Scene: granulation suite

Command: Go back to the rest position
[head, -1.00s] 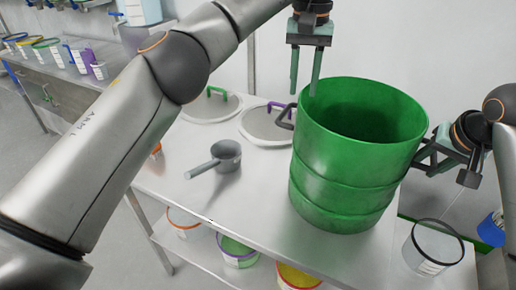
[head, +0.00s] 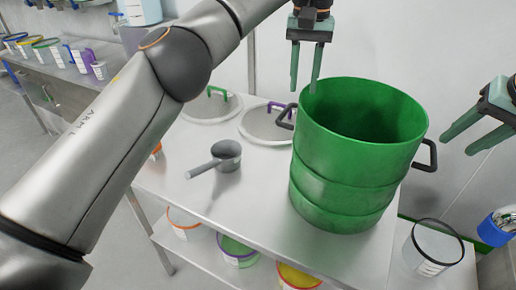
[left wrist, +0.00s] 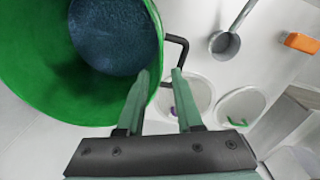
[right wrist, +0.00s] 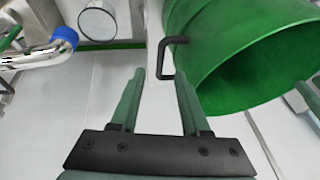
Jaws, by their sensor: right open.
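My left gripper (head: 306,68) is open and empty, above the back left rim of a green drum (head: 345,165) that stands upright on the steel table. In the left wrist view the drum's left black handle (left wrist: 178,55) lies just beyond my parted fingers, and dark blue-grey material (left wrist: 115,35) shows inside the drum. My right gripper (head: 478,135) is open and empty, to the right of the drum and apart from its right black handle (head: 428,156). In the right wrist view that handle (right wrist: 165,58) stands ahead of my open fingers (right wrist: 155,100).
A grey scoop (head: 226,154) and two round lids (head: 210,106) lie on the steel table (head: 255,210) left of the drum. A clear container (head: 433,248) stands right of the table. Several coloured-rim buckets (head: 238,252) sit on the lower shelf.

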